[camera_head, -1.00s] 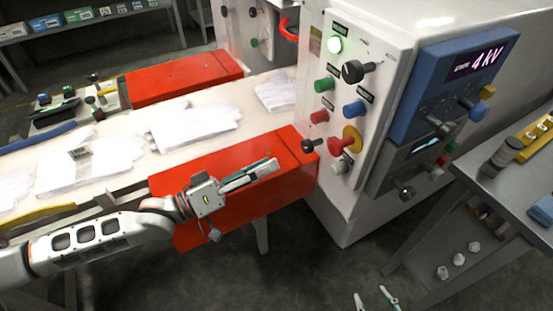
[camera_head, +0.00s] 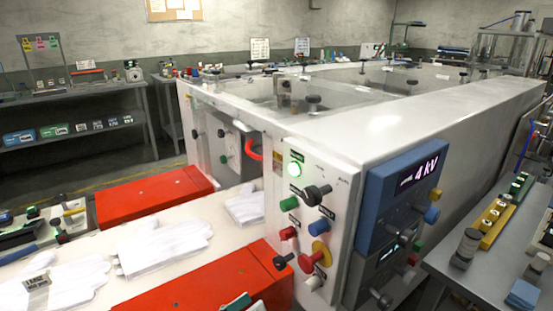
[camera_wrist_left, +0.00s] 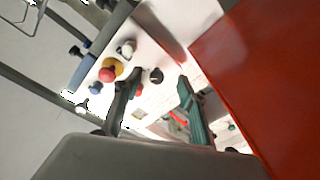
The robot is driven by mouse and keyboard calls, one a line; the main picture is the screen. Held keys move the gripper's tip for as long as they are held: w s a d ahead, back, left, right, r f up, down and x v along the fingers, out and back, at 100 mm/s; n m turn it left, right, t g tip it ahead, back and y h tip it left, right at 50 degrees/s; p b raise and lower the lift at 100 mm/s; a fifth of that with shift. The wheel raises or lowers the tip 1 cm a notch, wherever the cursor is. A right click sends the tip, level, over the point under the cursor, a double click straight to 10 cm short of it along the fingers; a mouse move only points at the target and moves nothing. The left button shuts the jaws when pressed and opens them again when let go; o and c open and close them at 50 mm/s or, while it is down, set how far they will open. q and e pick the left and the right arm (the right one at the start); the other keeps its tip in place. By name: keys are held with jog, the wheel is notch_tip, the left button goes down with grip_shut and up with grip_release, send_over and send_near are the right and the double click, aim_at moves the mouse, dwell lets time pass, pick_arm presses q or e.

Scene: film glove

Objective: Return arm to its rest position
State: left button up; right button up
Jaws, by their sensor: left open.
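My left gripper (camera_head: 238,303) only just shows at the bottom edge of the head view, in front of the near red cover (camera_head: 215,285). Most of my left arm is out of that view. In the left wrist view the two fingers of my left gripper (camera_wrist_left: 157,92) stand apart with nothing between them. The control panel (camera_head: 312,215) with its knobs and buttons shows beyond them, and a red surface (camera_wrist_left: 260,75) fills the right side. My right gripper is not in view.
White gloves (camera_head: 165,243) lie on the pale conveyor (camera_head: 140,285) at left. A far red cover (camera_head: 150,195) flanks it. The large white machine (camera_head: 440,115) fills the middle. A grey bench (camera_head: 450,265) with small parts stands at right.

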pick_arm(q)
jog(key=s+a+f+g+y+p, duration=0.1)
jog(key=s+a+f+y+p, duration=0.1)
jog(key=s+a+f+y, duration=0.3)
jog(key=s+a+f+m+g+y+p, duration=0.1)
jog(key=s+a+f+y+p, duration=0.1)
jog(key=s+a+f+y, duration=0.4)
jog(key=s+a+f, duration=0.2)
jog(key=s+f, duration=0.3)
jog(key=f, duration=0.4)
jog(key=shift+a+y, duration=0.15)
jog(key=shift+y, duration=0.15)
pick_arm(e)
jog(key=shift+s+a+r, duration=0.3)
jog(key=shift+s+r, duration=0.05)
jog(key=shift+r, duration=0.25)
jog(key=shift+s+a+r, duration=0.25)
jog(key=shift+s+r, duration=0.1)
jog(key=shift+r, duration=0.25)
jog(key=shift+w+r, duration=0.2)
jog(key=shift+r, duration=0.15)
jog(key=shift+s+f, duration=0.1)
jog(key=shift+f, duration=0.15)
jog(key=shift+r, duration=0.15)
